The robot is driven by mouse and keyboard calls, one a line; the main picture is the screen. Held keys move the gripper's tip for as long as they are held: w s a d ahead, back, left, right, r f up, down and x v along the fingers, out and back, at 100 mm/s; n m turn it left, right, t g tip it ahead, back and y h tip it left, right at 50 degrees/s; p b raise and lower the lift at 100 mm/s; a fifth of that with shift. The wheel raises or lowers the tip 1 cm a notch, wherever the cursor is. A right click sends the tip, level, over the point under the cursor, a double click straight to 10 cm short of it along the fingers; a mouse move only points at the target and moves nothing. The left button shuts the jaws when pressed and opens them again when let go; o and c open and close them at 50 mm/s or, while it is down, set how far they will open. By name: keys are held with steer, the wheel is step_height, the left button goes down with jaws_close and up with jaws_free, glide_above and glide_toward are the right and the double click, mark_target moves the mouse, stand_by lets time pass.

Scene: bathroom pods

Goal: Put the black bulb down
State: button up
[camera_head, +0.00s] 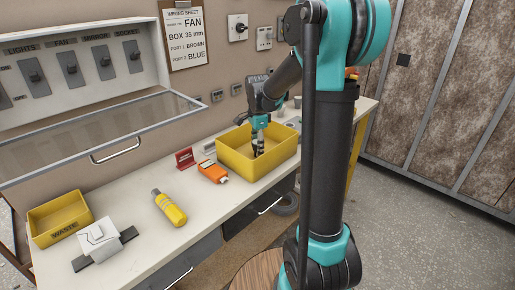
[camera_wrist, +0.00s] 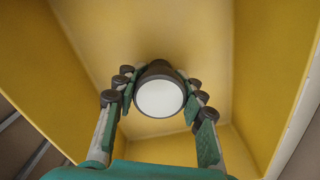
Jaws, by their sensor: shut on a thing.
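The black bulb shows in the wrist view as a dark rim (camera_wrist: 158,70) around a round white face. My gripper (camera_wrist: 160,95) is shut on it, with a finger on each side. In the head view my gripper (camera_head: 258,148) reaches down into the large yellow bin (camera_head: 237,172) on the bench. The bin's walls (camera_wrist: 270,60) surround the bulb in the wrist view. I cannot tell whether the bulb touches the bin's floor. In the head view the bulb itself is not clearly seen.
An orange device (camera_head: 213,172) and a red sign (camera_head: 185,158) stand left of the bin. A yellow bottle (camera_head: 169,208), a white box (camera_head: 99,240) and a yellow waste tray (camera_head: 60,218) lie farther left. A glass-fronted flap (camera_head: 110,140) hangs over the back left of the bench.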

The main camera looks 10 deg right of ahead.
steer(key=shift+f, duration=0.1)
steer(key=o, duration=1.3)
steer(key=shift+o, duration=0.2)
step_height(320, 180, up, 12)
steer(key=shift+r, duration=0.1)
